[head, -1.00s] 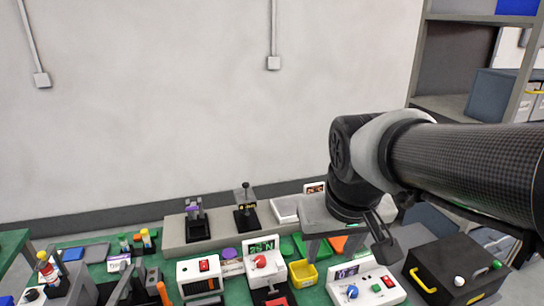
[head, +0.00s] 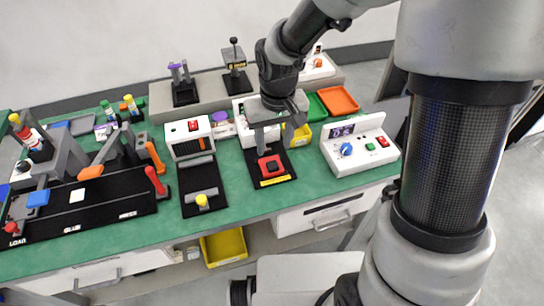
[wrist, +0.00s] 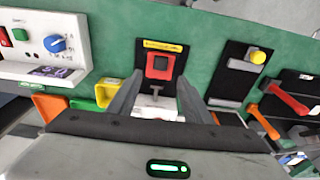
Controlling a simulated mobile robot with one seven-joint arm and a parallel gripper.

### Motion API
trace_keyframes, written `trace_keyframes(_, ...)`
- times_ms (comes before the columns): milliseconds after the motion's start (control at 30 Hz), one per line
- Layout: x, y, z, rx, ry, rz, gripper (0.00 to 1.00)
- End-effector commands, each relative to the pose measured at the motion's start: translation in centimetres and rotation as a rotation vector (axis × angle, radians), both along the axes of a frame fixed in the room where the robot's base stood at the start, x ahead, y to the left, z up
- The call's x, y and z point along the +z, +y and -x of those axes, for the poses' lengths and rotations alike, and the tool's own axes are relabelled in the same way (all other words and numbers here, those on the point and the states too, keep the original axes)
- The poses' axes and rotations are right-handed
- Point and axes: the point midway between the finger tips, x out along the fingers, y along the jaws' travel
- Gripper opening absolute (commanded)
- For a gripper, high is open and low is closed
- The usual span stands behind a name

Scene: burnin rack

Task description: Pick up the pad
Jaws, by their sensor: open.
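A small dark square, possibly the pad, sits in a red frame (head: 270,166) on a black plate with a yellow label (head: 274,182). I cannot tell for sure that it is the pad. In the wrist view the red frame (wrist: 160,67) lies ahead of the fingertips, near the line midway between them. My gripper (head: 273,143) points down above the back part of this plate, apart from the red frame. Its fingers (wrist: 159,85) are open with nothing held between them. A small white square (head: 77,195) and a blue one (head: 38,198) lie at left.
A white control box (head: 360,146) stands right of the plate, and a black fixture with a yellow knob (head: 202,201) left of it. Orange (head: 338,100) and yellow (head: 303,134) trays are behind. Green bench top (head: 235,208) is clear in front.

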Motion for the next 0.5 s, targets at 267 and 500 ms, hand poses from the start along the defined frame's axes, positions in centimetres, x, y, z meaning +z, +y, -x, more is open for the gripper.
trace_keyframes(267, -2.9, 0.1, -0.3, -0.001, 0.000, 0.000, 0.45)
trace_keyframes(500, -6.1, 0.2, -0.1, 0.000, 0.003, 0.001, 0.45)
